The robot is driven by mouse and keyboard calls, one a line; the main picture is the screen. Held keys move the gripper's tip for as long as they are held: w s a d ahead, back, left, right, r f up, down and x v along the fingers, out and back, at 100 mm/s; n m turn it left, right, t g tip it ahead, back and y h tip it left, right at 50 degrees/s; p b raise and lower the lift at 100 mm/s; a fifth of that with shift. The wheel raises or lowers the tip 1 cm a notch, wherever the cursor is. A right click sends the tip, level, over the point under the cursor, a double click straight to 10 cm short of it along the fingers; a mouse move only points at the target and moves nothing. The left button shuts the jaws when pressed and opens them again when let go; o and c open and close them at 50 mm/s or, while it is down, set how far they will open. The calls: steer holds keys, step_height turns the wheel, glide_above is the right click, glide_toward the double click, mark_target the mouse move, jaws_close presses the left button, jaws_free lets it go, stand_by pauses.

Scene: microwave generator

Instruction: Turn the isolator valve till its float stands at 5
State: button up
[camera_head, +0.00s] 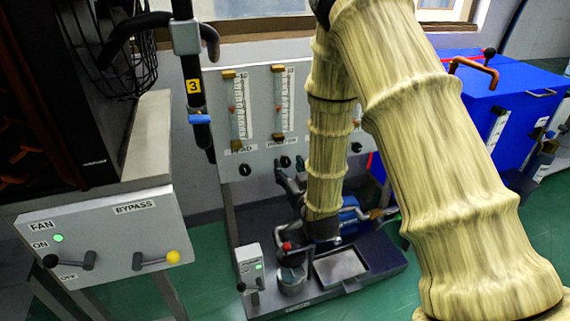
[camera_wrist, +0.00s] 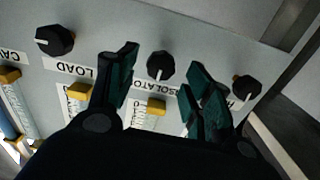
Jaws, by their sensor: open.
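The isolator valve is a black knob with a white pointer mark (camera_wrist: 160,66), central in the wrist view beside its partly covered ISOLATOR label. In the head view the knob (camera_head: 285,162) sits below the isolator tube (camera_head: 284,101). That tube has a scale marked 10 near its top; its float is too small to read. My gripper (camera_wrist: 162,61) is open, its dark green fingers one on each side of the isolator knob in the picture. Contact with the knob cannot be seen. In the head view my gripper (camera_head: 290,181) is low before the panel, partly behind my arm.
The LOAD knob (camera_wrist: 55,40) and another black knob (camera_wrist: 246,88) flank the isolator knob. Below the panel stands a bench unit with a grey tray (camera_head: 340,266). A FAN and BYPASS lever box (camera_head: 110,235) is at left, a blue cabinet (camera_head: 450,105) at right.

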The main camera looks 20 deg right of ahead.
mark_target(286, 163)
steer(key=shift+w, duration=1.85)
steer(key=c, duration=1)
steer(key=shift+a+r, duration=0.1)
steer(key=shift+n, duration=0.4)
steer(key=o, duration=1)
